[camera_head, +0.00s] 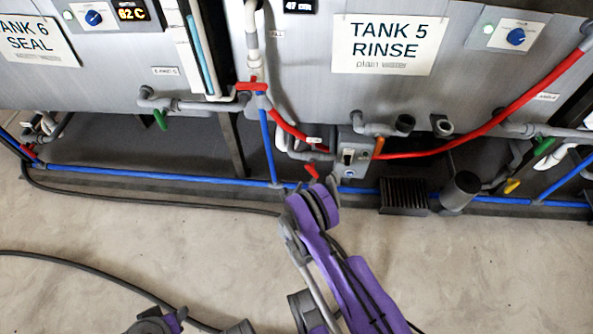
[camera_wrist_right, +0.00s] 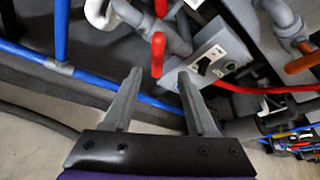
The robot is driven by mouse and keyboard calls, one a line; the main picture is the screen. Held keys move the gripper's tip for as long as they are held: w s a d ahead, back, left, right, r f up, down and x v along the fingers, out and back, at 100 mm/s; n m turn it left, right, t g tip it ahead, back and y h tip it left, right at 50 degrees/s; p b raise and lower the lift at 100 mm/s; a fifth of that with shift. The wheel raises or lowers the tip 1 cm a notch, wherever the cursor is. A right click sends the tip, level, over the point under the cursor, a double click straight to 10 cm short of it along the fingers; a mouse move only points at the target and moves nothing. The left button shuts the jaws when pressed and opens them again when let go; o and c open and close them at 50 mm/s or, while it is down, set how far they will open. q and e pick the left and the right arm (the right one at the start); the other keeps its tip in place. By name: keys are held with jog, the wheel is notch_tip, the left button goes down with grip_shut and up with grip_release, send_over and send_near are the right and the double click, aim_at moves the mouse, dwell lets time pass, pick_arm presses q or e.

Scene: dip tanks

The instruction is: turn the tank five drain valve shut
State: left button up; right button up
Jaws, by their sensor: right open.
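Under the tank labelled "TANK 5 RINSE" (camera_head: 390,42), a short red valve handle (camera_head: 313,171) sticks out from grey pipework. In the right wrist view the red handle (camera_wrist_right: 158,55) stands upright between and just beyond my fingertips, with no clear contact. An orange handle (camera_head: 378,147) is to its right, beyond a grey switch box. I cannot read which handle is marked as the drain. My right gripper (camera_wrist_right: 160,82) is open and empty, its two fingers spread; in the head view its purple wrist partly hides it.
The grey switch box (camera_wrist_right: 215,62) is close to the right finger. A blue pipe (camera_head: 160,176) runs low along the tanks, and a red hose (camera_head: 470,138) passes to the right. A dark grate (camera_head: 403,196) lies on the floor. The floor in front is mostly clear, with black cables.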

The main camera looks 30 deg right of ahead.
aim_at(311, 173)
jog(key=b+x, duration=0.1)
jog(key=x, duration=0.4)
jog(key=b+x, duration=0.1)
jog(key=x, duration=0.5)
jog(key=shift+a+f, duration=0.1)
jog(key=shift+f, duration=0.15)
jog(key=shift+s, duration=0.1)
grip_shut()
